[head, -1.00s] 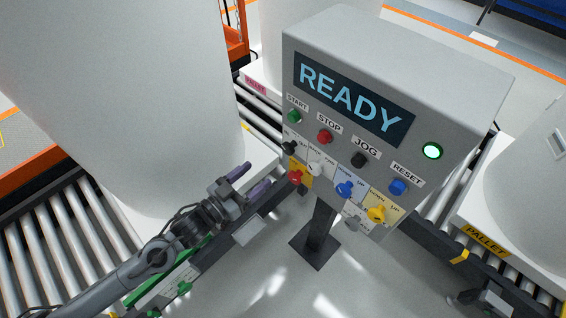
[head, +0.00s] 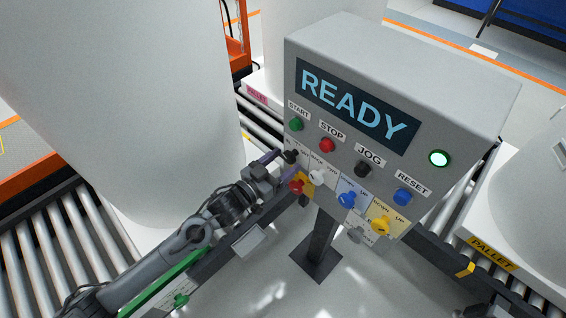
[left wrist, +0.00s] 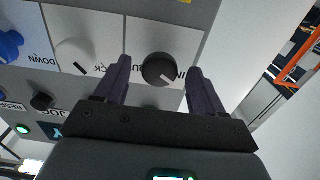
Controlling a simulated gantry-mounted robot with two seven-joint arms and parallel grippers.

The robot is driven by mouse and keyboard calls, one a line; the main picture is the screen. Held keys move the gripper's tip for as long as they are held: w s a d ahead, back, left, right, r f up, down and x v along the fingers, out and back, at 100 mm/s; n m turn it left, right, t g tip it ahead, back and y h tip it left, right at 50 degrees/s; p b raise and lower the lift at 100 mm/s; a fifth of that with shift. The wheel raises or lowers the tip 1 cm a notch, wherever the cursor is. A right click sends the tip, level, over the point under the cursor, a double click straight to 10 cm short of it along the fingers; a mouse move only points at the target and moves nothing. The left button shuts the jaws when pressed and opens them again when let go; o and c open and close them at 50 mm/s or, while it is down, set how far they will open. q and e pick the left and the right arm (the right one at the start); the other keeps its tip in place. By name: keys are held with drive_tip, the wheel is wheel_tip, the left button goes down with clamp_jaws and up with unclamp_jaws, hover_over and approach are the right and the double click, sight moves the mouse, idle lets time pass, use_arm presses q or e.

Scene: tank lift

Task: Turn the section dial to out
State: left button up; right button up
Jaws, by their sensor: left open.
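The section dial (head: 290,157) is a black knob at the left end of the lower row on the grey control panel. In the left wrist view the dial (left wrist: 159,70) shows a light pointer mark on its lower right, towards the side lettered "IN"; the other lettering is partly hidden. My left gripper (head: 277,167) is open, with its purple fingers close to the panel. In the left wrist view its fingers stand on either side of the dial, with a gap on each side. Whether the fingertips reach past the knob's front is unclear. My right gripper is not in view.
A white knob (head: 317,177) and a red knob (head: 296,187) sit close to the dial. Blue (head: 347,200) and yellow (head: 381,224) knobs are further right. The panel's display (head: 355,105) reads READY. A large white tank (head: 130,110) stands at left.

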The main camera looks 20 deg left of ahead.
use_arm(q)
drive_tip(key=shift+w+d, duration=0.1)
drive_tip(key=shift+w, duration=0.1)
drive_tip(key=c, duration=1.1)
drive_tip(key=shift+o, duration=0.2)
